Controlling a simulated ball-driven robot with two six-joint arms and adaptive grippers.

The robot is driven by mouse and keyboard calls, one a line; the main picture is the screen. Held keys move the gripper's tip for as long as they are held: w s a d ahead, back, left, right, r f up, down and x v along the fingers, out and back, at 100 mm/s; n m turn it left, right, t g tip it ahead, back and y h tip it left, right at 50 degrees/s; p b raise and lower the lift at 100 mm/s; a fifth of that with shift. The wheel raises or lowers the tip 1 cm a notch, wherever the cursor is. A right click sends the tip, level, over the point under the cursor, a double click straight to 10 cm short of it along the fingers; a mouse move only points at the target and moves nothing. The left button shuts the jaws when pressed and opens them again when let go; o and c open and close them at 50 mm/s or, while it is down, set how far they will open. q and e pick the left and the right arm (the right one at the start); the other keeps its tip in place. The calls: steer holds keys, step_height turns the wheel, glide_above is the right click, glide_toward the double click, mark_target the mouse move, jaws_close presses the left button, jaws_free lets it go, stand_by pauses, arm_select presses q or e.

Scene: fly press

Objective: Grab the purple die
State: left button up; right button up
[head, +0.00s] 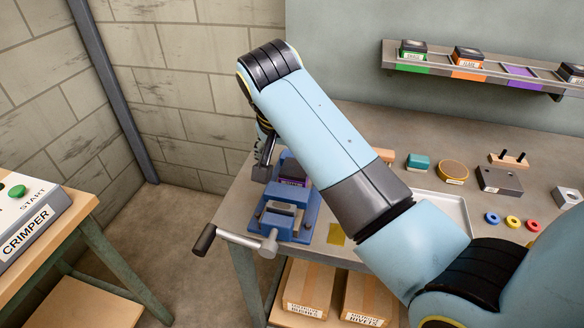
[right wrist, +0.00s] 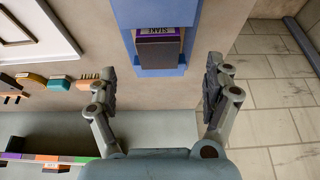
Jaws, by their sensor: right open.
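The purple die (head: 292,181) is a dark block with a purple label, sitting in the blue press fixture (head: 304,226) on the bench. My right gripper (right wrist: 159,72) is open and empty, one finger to each side of the die with a gap on both sides. In the head view my right gripper (head: 266,160) is just left of the die, partly hidden by my right arm. My left gripper is not in view.
A wall rack (head: 470,72) holds a green die (head: 413,51), an orange die (head: 467,57) and another at the right; its purple slot (head: 519,71) is empty. A handle (head: 236,238) sticks out from the fixture. A tray (head: 452,207) and small parts lie to the right.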

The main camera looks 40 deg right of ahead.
mark_target(295, 168)
steer(key=shift+w+d+f, duration=0.1)
steer(key=shift+d+f, duration=0.15)
steer(key=shift+f, duration=0.3)
steer(key=shift+w+d+f, duration=0.1)
steer(key=shift+w+f, duration=0.1)
steer(key=shift+f, duration=0.1)
steer(key=x, duration=0.2)
steer(key=p+x, duration=0.1)
steer(key=x, duration=0.1)
steer(key=shift+w+d+f, duration=0.1)
steer(key=shift+w+d, duration=0.05)
steer(key=shift+d, duration=0.3)
steer(key=shift+w+d+f, duration=0.15)
steer(key=shift+f, duration=0.3)
steer(key=shift+c, duration=0.2)
steer(key=c, duration=1.6)
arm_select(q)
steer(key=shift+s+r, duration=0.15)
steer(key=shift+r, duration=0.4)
arm_select(e)
steer(key=shift+r, duration=0.15)
jaws_close()
